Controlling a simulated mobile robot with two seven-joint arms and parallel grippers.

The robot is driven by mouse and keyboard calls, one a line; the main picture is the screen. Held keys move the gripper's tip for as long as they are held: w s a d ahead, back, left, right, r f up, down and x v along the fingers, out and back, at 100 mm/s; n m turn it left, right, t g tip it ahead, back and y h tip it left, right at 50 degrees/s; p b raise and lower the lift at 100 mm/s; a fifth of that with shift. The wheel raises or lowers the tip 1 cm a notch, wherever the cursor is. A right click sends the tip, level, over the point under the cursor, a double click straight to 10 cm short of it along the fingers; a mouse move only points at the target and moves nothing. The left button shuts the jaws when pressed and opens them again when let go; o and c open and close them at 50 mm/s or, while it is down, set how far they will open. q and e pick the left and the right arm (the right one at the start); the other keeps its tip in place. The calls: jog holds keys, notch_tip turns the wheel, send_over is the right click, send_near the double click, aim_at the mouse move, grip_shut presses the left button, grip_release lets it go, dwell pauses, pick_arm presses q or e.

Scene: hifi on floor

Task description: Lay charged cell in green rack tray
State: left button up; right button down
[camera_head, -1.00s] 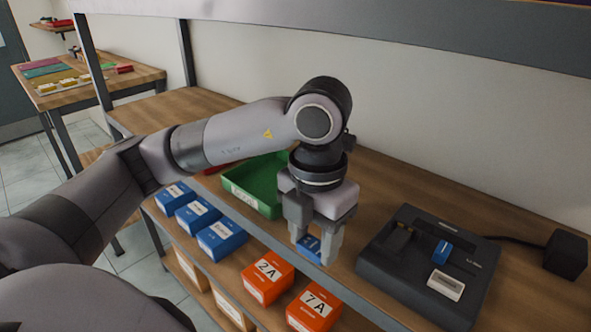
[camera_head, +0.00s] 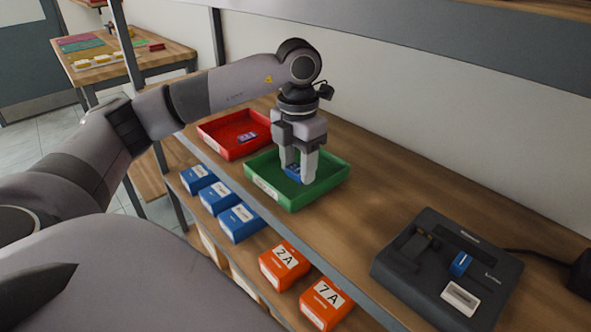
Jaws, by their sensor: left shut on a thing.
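My left gripper (camera_head: 299,178) points down over the green rack tray (camera_head: 263,193) and is shut on a blue cell (camera_head: 292,171). The cell is between the fingertips, within the tray's outline. I cannot tell whether it touches the tray floor. The green tray looks otherwise empty, though the gripper hides part of it. Another blue cell (camera_head: 460,263) sits in the black charger (camera_head: 410,275) at the right. My right gripper is not in view.
A red tray (camera_head: 218,144) holding a small cell (camera_head: 247,137) stands behind and left of the green tray. Blue boxes (camera_head: 238,222) and orange boxes (camera_head: 284,263) sit along the lower front shelf. The wooden shelf between green tray and charger is clear.

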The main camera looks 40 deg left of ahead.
aim_at(296, 167)
pick_arm(q)
jog(key=shift+w+a, duration=0.2)
jog(key=shift+a, duration=0.25)
jog(key=shift+a+f, duration=0.1)
jog(key=shift+f, duration=1.65)
jog(key=shift+f, duration=0.1)
jog(key=o, duration=0.9)
jog(key=shift+c, duration=0.2)
notch_tip(296, 167, up, 8)
jog(key=shift+f, duration=0.1)
